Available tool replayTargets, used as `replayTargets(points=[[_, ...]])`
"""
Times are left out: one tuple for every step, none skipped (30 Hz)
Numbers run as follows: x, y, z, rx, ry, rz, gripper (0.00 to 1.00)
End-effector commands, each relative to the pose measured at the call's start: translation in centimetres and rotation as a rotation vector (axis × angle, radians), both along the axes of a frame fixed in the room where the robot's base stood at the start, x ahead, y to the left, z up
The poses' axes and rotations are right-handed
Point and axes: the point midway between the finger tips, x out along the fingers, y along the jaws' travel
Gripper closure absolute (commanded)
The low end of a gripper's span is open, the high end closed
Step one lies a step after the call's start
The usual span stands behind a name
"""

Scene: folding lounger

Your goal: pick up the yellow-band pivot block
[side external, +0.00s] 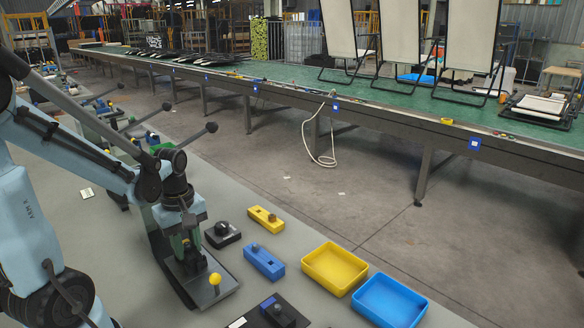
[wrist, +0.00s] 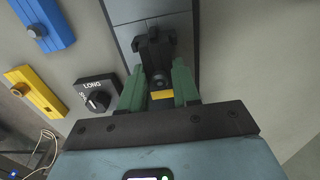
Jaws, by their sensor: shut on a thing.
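My gripper (wrist: 158,95) has green jaws, one on each side of the yellow-band pivot block (wrist: 156,55), and is shut on it. The block is black with a yellow band on the end near my palm. It shows above a grey plate in the wrist view; I cannot tell whether it touches the plate. In the side external view my gripper (side external: 187,248) points down over a dark base plate (side external: 218,285) with a yellow ball knob. The block is hard to make out there between the jaws.
A black selector box (side external: 222,235) marked LONG, a yellow block (side external: 266,219) and a blue block (side external: 264,262) lie to the right. Beyond them stand a yellow tray (side external: 335,284) and a blue tray (side external: 390,305), both empty. A dark fixture (side external: 284,315) sits at the front.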

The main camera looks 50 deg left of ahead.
Motion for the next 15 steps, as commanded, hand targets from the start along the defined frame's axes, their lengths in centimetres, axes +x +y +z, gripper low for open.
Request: replayTargets(points=[[0.0, 0.0, 0.0, 0.000, 0.000, 0.000, 1.00], [0.0, 0.0, 0.0, 0.000, 0.000, 0.000, 1.00], [0.0, 0.0, 0.1, 0.000, 0.000, 0.000, 1.00], [0.0, 0.0, 0.2, 0.000, 0.000, 0.000, 1.00], [0.0, 0.0, 0.3, 0.000, 0.000, 0.000, 1.00], [0.0, 0.0, 0.6, 0.000, 0.000, 0.000, 1.00], [0.0, 0.0, 0.8, 0.000, 0.000, 0.000, 1.00], [0.0, 0.0, 1.0, 0.000, 0.000, 0.000, 1.00], [0.0, 0.0, 1.3, 0.000, 0.000, 0.000, 1.00], [0.0, 0.0, 1.5, 0.000, 0.000, 0.000, 1.00], [0.0, 0.0, 1.7, 0.000, 0.000, 0.000, 1.00], [0.0, 0.0, 2.0, 0.000, 0.000, 0.000, 1.00], [0.0, 0.0, 2.2, 0.000, 0.000, 0.000, 1.00], [0.0, 0.0, 2.5, 0.000, 0.000, 0.000, 1.00], [0.0, 0.0, 2.7, 0.000, 0.000, 0.000, 1.00]])
